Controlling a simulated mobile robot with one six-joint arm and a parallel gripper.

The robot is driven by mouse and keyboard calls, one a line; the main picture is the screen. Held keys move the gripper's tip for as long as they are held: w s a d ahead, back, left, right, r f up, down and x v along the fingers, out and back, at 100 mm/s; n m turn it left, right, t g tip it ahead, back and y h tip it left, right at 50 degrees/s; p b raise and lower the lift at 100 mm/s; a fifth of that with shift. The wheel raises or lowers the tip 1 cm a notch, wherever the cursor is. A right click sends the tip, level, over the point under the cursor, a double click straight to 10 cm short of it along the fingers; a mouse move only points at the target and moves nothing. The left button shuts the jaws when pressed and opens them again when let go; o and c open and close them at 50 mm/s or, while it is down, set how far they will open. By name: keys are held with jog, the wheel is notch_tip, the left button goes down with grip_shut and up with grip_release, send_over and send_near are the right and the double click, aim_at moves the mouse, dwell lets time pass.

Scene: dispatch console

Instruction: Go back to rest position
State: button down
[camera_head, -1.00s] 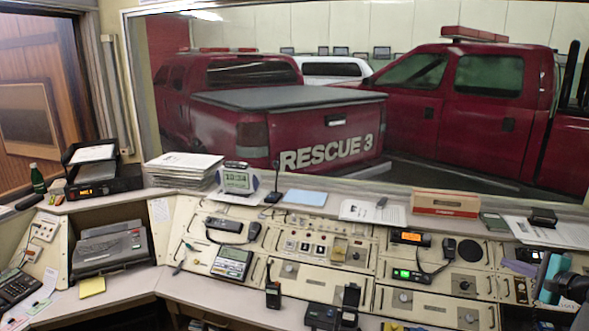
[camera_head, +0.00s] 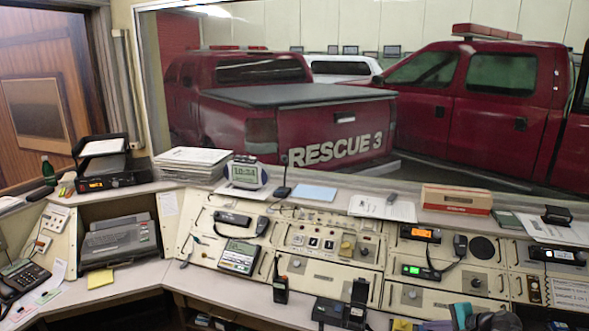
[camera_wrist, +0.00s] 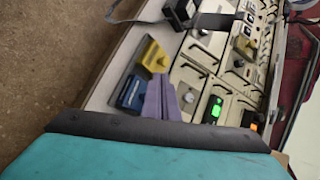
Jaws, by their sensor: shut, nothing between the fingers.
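My gripper (camera_wrist: 163,88) shows its purple fingers together in the wrist view, with nothing between them. The fingers point over the front part of the console (camera_wrist: 205,42). In the head view my gripper (camera_head: 463,312) is at the bottom edge, right of centre, in front of the console (camera_head: 330,265); it is partly cut off by the frame. A yellow item (camera_wrist: 154,56) and a blue item (camera_wrist: 130,92) lie near the fingers in the wrist view; I cannot tell whether the fingers touch them.
A handheld radio (camera_head: 280,284) stands on the desk left of my gripper, and a black device (camera_head: 357,300) stands nearer. A desk phone (camera_head: 22,280) is far left. A window closes off the back, above the paper stack (camera_head: 192,160) and box (camera_head: 456,199).

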jog(key=s+a+f+n+g+b, duration=0.2)
jog(key=s+a+f+n+g, duration=0.2)
jog(key=s+a+f, duration=0.55)
jog(key=s+a+f+n+g+b, duration=0.1)
jog(key=s+a+f+n+g, duration=0.25)
jog(key=a+f, duration=1.05)
jog(key=s+a+f+n+g+h+b, duration=0.1)
jog(key=s+f, duration=0.3)
jog(key=s, duration=0.4)
jog(key=s+a+f+n+g+h+b, duration=0.1)
jog(key=s+a+f+n+g+h, duration=0.1)
jog(key=s, duration=0.6)
jog(key=s+a+f+n+g+h+b, duration=0.1)
jog(key=s+a+f+n+g+h, duration=0.1)
jog(key=s+f, duration=0.5)
jog(key=s+a+n+g, duration=0.1)
jog(key=a+n, duration=0.1)
jog(key=n, duration=0.1)
jog(key=shift+a+f+b, duration=0.2)
jog(key=shift+a+b, duration=0.15)
jog(key=shift+a, duration=0.05)
jog(key=shift+s+g, duration=0.2)
jog(key=shift+g, duration=0.05)
